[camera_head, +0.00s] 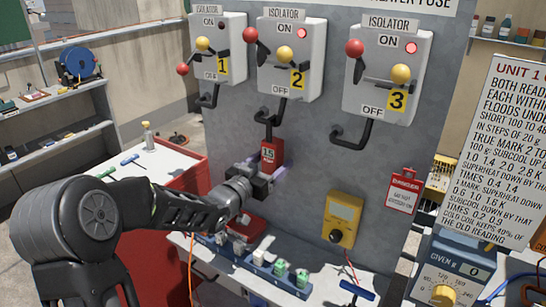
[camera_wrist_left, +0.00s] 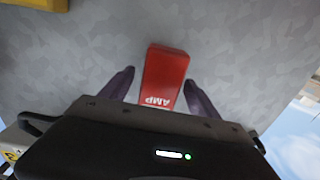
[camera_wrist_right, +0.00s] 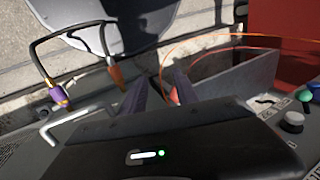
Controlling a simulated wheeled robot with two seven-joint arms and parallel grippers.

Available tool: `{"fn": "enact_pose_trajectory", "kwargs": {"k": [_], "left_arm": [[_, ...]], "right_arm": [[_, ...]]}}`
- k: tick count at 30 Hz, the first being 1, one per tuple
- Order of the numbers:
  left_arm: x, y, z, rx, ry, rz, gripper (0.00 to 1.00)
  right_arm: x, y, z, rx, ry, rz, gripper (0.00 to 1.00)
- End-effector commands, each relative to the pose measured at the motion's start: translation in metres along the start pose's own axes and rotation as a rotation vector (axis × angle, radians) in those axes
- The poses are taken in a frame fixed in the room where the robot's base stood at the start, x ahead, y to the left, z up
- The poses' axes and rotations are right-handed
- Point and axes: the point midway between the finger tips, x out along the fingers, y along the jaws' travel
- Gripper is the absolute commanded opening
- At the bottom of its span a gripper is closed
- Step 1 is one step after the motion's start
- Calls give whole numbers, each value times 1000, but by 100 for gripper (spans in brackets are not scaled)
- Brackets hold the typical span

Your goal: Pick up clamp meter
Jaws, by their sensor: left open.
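The clamp meter is the red device (camera_head: 271,153) with a small display reading 15, hanging by a dark jaw below the isolators on the grey panel. In the left wrist view its red body (camera_wrist_left: 166,75) shows the letters AMP. My left gripper (camera_head: 264,179) is at its lower end. Its two purple fingers stand open on either side of the body, with a gap showing on both sides. In the right wrist view my right gripper (camera_wrist_right: 159,78) has its fingers apart with nothing between them. It is not seen in the head view.
Three isolator boxes with levers are above, numbered 1 (camera_head: 219,48), 2 (camera_head: 290,58) and 3 (camera_head: 388,72). A yellow meter (camera_head: 342,219) is lower on the panel. A blue strip with switches and green terminals (camera_head: 255,270) lies on the shelf. A red cabinet (camera_head: 160,240) stands left.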

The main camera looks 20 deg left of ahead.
Motion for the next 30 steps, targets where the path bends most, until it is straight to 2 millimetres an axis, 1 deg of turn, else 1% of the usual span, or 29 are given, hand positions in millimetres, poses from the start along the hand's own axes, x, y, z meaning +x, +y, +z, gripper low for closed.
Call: {"fn": "enact_pose_trajectory", "kwargs": {"k": [2,27,28,30], "left_arm": [[0,0,0,0,0,0,71],[0,0,0,0,0,0,3],[0,0,0,0,0,0,1],[0,0,0,0,0,0,0]], "right_arm": [[0,0,0,0,0,0,36],[0,0,0,0,0,0,36],[0,0,0,0,0,0,36],[0,0,0,0,0,0,36]]}}
